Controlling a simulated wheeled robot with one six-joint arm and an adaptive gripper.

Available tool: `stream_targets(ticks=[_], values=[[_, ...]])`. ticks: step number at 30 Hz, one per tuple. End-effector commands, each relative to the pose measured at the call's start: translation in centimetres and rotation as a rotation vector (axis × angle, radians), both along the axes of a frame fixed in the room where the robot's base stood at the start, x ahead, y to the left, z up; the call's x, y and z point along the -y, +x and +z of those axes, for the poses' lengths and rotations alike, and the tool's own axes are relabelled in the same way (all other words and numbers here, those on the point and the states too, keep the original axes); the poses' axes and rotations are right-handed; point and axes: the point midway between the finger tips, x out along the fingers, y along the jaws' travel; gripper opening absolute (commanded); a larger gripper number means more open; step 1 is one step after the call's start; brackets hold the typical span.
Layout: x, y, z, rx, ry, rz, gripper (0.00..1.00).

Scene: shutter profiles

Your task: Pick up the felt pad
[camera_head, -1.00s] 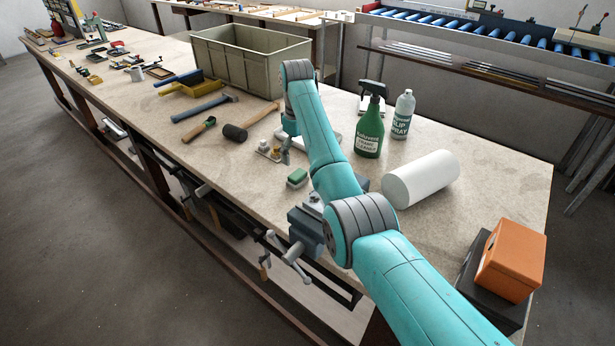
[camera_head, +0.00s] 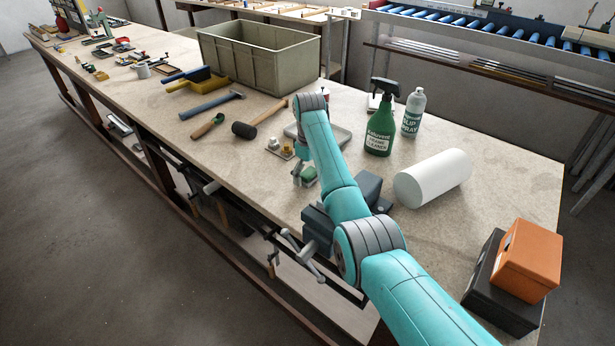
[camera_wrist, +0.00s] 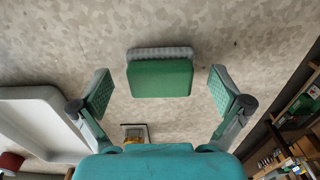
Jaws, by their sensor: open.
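The felt pad is a small block with a green face and a grey layer (camera_wrist: 160,78). In the wrist view it lies on the bench, centred between the fingers of my gripper (camera_wrist: 160,90). The fingers are spread wide, with a clear gap on each side of the pad. Nothing is held. In the head view the green of the pad (camera_head: 309,174) shows next to my gripper (camera_head: 303,173), partly hidden by it. I cannot tell how far the fingertips are above the bench.
A pale shallow tray (camera_head: 338,141) lies beside the gripper, also in the wrist view (camera_wrist: 30,95). A vise (camera_head: 318,227) sits at the bench's front edge.

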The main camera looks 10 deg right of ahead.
Motion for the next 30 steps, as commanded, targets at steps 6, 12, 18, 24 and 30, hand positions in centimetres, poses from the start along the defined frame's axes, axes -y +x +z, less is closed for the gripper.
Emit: stream_targets(ticks=[6,12,18,24,30], values=[[0.0,0.0,0.0,0.0,0.0,0.0,0.5],[0.0,0.0,0.0,0.0,0.0,0.0,0.35],[0.0,0.0,0.4,0.001,0.001,0.0,0.35],[0.0,0.1,3.2,0.004,-0.001,0.0,0.35],[0.0,0.1,7.0,0.004,0.0,0.0,0.35]])
